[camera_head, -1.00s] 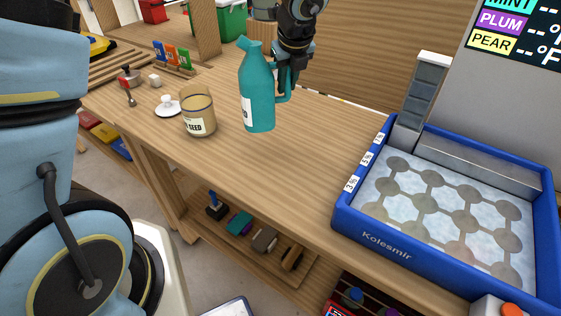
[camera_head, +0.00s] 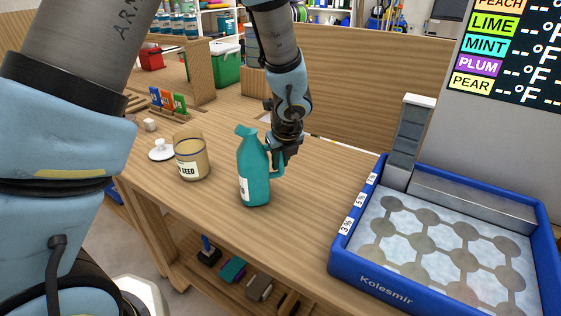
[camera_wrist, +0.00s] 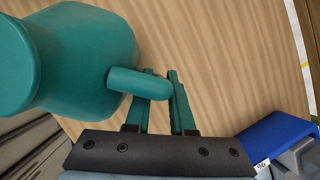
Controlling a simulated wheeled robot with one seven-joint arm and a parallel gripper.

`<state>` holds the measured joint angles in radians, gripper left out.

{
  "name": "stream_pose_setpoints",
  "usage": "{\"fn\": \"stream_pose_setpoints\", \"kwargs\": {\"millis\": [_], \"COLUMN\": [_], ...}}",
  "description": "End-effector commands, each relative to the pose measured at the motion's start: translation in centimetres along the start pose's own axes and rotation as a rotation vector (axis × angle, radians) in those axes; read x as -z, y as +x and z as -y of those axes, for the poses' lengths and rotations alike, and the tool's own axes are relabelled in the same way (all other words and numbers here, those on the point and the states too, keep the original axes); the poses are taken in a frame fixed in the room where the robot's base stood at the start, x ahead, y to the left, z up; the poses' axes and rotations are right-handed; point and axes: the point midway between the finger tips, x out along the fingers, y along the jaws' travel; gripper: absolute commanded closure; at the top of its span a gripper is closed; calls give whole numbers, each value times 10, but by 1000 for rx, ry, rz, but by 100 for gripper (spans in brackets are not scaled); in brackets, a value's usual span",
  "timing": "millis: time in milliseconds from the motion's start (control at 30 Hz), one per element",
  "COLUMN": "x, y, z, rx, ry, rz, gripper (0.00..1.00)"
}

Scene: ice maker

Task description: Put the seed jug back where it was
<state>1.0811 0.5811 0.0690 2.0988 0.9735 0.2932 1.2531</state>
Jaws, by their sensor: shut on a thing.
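The teal seed jug (camera_head: 253,175) is upright at the front part of the wooden bench (camera_head: 310,205) in the head view. Whether its base touches the bench top is hard to tell. My gripper (camera_head: 282,158) is shut on the jug's handle at its right side. In the wrist view the jug (camera_wrist: 80,60) fills the upper left, and its handle (camera_wrist: 140,83) reaches between the fingers of my gripper (camera_wrist: 158,95). The jug's white label is partly visible, turned to the left.
A glass seed jar (camera_head: 191,160) stands left of the jug, with a white lid (camera_head: 161,150) beside it. The blue-rimmed Kolesmir ice tray (camera_head: 350,262) is at the right. Colored packets (camera_head: 167,100) stand behind. Bench between jug and tray is clear.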

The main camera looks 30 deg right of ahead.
Motion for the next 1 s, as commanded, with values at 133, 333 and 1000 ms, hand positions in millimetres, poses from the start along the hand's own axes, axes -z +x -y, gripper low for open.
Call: {"fn": "stream_pose_setpoints", "kwargs": {"millis": [133, 333, 1000], "x": [0, 1, -2], "y": [2, 3, -30], "z": [0, 0, 0], "rx": [0, 0, 4], "ry": [0, 0, -2], "rz": [1, 0, 2], "gripper": [100, 64, 48]}}
